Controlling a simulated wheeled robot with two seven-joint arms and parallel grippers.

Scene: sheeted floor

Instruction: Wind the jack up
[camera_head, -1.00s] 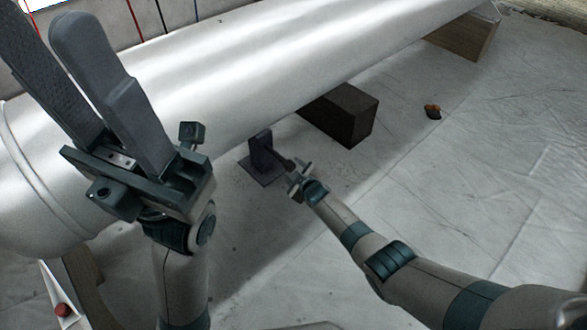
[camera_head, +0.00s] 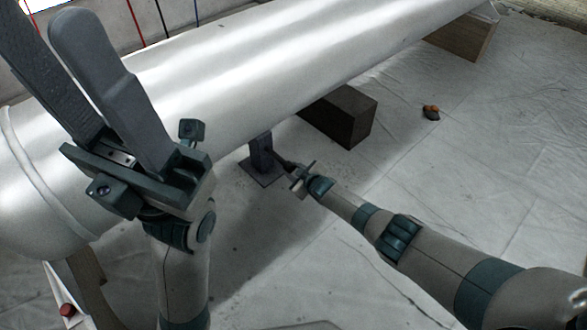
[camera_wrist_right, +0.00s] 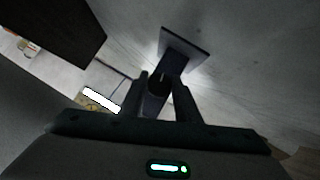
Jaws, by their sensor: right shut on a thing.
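The jack (camera_head: 262,157) is a small dark post on a square base plate, standing on the sheeted floor under the big pale cylinder (camera_head: 290,62). In the right wrist view its base plate (camera_wrist_right: 186,45) shows beyond the fingers. My right gripper (camera_head: 291,168) reaches in from the lower right and is shut at the jack's near right side, on what looks like its crank handle (camera_head: 285,162). The fingers also show in the right wrist view (camera_wrist_right: 162,90), with a dark round part between them. My left gripper (camera_head: 75,70) is raised at the left, fingers spread and empty.
A dark block (camera_head: 345,118) stands under the cylinder just right of the jack. A wooden block (camera_head: 466,42) supports it farther right. A small orange and dark object (camera_head: 431,112) lies on the floor.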

